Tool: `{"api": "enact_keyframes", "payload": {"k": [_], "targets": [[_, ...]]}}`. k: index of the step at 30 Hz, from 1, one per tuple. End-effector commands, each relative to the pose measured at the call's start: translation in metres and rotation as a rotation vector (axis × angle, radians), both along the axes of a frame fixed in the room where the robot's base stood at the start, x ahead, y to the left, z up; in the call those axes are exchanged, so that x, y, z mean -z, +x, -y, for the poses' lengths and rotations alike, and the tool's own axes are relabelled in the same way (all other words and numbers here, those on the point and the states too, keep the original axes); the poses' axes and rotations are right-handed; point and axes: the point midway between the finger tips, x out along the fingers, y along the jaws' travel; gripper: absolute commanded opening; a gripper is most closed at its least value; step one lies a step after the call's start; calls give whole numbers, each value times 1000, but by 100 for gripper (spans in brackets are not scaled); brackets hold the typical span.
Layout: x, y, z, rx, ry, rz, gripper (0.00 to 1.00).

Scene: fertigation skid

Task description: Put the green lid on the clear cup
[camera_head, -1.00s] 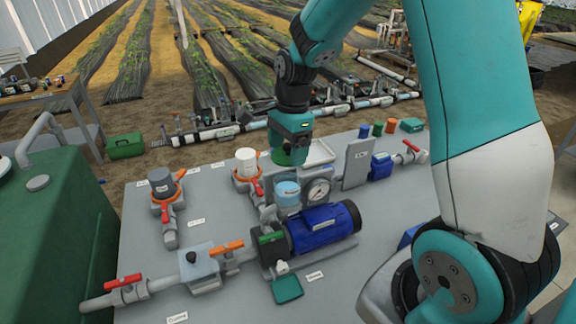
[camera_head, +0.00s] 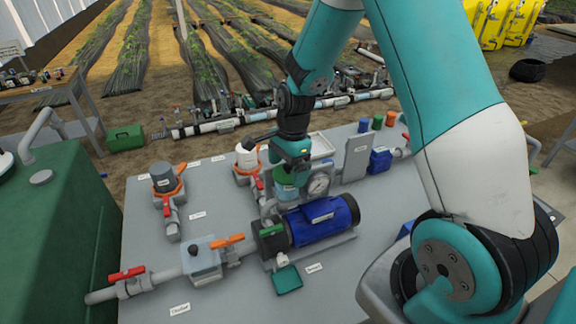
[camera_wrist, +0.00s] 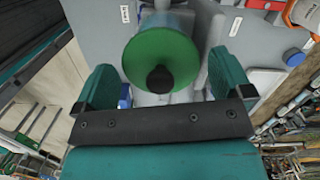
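The green lid (camera_wrist: 160,55), a round disc with a black knob, lies below my gripper in the wrist view. In the head view the lid (camera_head: 285,174) is at the mouth of the clear cup (camera_head: 286,190), just under the gripper. The lid looks to rest on the cup, but I cannot tell if it is fully seated. Part of the cup (camera_wrist: 165,21) shows beyond the lid in the wrist view. My gripper (camera_wrist: 160,84) is open, with its two fingers wide apart on either side of the knob, not touching it. It also shows in the head view (camera_head: 291,160).
A pressure gauge (camera_head: 319,185) stands right of the cup, and a blue pump motor (camera_head: 323,220) in front. A white tray (camera_head: 321,147) and a grey upright plate (camera_head: 357,157) stand behind and right.

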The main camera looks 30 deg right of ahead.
Motion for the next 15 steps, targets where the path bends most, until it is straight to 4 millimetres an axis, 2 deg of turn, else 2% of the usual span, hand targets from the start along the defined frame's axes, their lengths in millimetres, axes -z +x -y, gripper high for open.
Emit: {"api": "enact_keyframes", "payload": {"k": [10,15], "targets": [[-7,1,1,0,0,3,100],[-33,1,4,1,-1,8,100]]}}
